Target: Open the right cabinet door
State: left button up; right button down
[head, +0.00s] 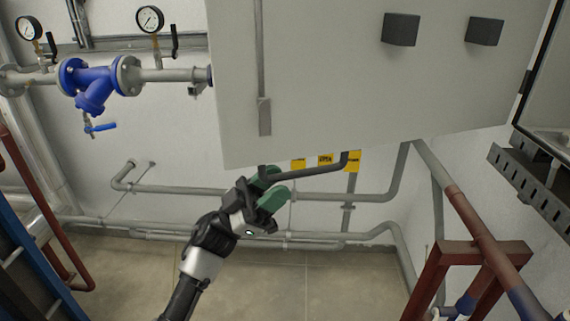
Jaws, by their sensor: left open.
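The large light-grey cabinet door (340,85) fills the upper middle of the head view. A vertical rod with a flat latch end (264,117) and two dark square blocks (401,29) are on the face toward me. It appears swung out, with its hinged side at the cabinet frame (549,90) on the right. My left gripper (268,188), with green finger pads, is open just below the door's lower left edge. A dark bent bar (312,171) runs right from its fingertips; I cannot tell whether they touch. My right gripper is out of view.
A blue valve (92,82) and two gauges (150,19) sit on a pipe at upper left. Grey pipes (180,190) run along the back wall. A red-brown frame (465,255) stands at lower right, a perforated rail (530,172) above it. Floor (320,285) shows below my gripper.

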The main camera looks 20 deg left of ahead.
pick_arm(q)
jog(key=shift+p+x, duration=0.4)
jog(key=shift+x, duration=1)
jog(key=shift+c, duration=0.4)
grip_shut()
